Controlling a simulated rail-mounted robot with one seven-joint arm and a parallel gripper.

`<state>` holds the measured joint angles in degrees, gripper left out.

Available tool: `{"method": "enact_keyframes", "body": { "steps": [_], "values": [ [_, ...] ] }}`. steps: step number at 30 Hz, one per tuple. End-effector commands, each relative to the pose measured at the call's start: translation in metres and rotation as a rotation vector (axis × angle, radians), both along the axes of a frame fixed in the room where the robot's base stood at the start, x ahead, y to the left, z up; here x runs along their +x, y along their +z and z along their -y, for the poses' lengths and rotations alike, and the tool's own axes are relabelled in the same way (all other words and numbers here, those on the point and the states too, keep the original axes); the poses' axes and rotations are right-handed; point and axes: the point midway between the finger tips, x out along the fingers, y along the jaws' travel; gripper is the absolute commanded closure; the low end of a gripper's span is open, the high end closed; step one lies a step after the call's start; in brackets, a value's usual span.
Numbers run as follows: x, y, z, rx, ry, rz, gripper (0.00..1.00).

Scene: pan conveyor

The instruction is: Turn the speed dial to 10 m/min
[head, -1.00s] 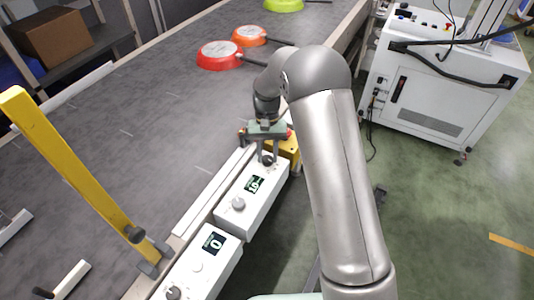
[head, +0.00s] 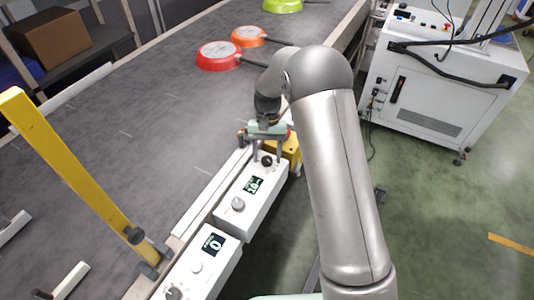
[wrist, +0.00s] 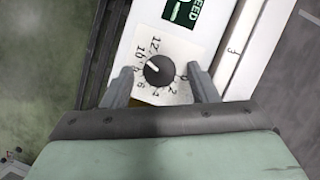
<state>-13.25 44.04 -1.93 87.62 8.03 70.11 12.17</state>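The speed dial (wrist: 158,70) is a round dark knob on a white plate with numbers from 0 to 12. It also shows in the head view (head: 267,160). Its white mark points to the upper left, close to the 10. The display (wrist: 184,10) beside it is labelled SPEED and cut off; in the head view the display (head: 254,185) seems to read 10, though small. My gripper (wrist: 159,71) is open, with one finger on each side of the dial and a visible gap to it. It also shows in the head view (head: 267,152).
The conveyor belt (head: 150,120) lies to the left with red, orange and green pans. A yellow post (head: 70,165) rises at the left.

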Motion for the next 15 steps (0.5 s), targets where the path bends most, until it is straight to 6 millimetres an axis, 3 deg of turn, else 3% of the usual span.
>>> {"method": "enact_keyframes", "body": {
  "steps": [8, 15],
  "values": [
    [0.006, 0.012, 0.000, 0.000, 0.000, 0.002, 0.46],
    [0.026, 0.060, 0.003, 0.000, -0.001, 0.005, 0.46]
  ]
}}
